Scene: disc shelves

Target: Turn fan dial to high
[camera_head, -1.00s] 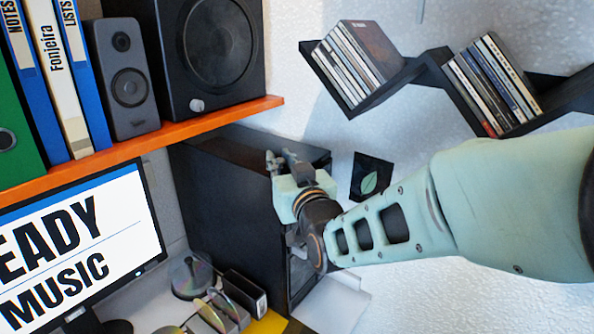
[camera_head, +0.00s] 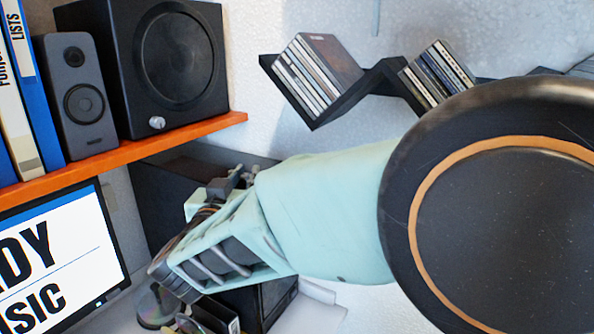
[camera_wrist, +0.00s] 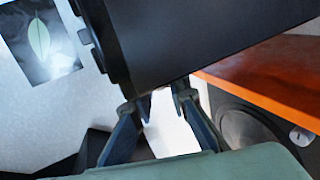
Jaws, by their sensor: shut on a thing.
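A black computer case (camera_head: 165,200) stands under the orange shelf, largely behind my arm. In the wrist view the case (camera_wrist: 210,40) fills the top, with small dark knobs (camera_wrist: 84,36) along its left edge. My gripper (camera_head: 243,174) is at the case's upper part in the head view. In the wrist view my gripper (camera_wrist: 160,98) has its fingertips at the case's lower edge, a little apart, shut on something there. The tips and case edge hide what is held. I cannot make out a fan dial or its setting.
The orange shelf (camera_head: 120,158) holds a large speaker (camera_head: 180,60), a small speaker (camera_head: 82,95) and binders. A monitor (camera_head: 70,260) stands at lower left. Discs (camera_head: 158,305) lie on the desk. A black wall shelf (camera_head: 330,112) with disc cases is above my arm.

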